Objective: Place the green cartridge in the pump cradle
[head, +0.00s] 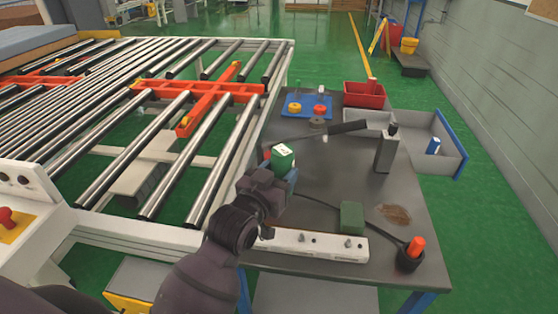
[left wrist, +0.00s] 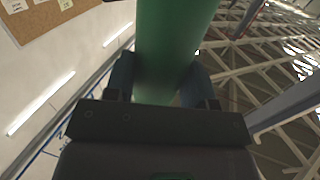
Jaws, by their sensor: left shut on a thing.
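The green cartridge (head: 281,161) has a white end with dark marks and is held over the left edge of the grey table. My left gripper (head: 283,178) is shut on it. In the left wrist view the cartridge (left wrist: 172,45) is a smooth green cylinder between my two blue-grey fingers (left wrist: 158,82). Its far end is cut off there. I cannot tell for sure which thing is the pump cradle. A grey upright block (head: 386,155) stands at the right of the table, with a black-handled tool (head: 349,127) beside it. My right gripper is not in view.
The table holds a white bolted rail (head: 305,243), a small green box (head: 351,217) with a cable, and an orange piece in a black cup (head: 411,257). A blue tray (head: 292,108), red bin (head: 364,95) and grey tray (head: 452,150) are behind. A roller conveyor (head: 150,110) borders the left.

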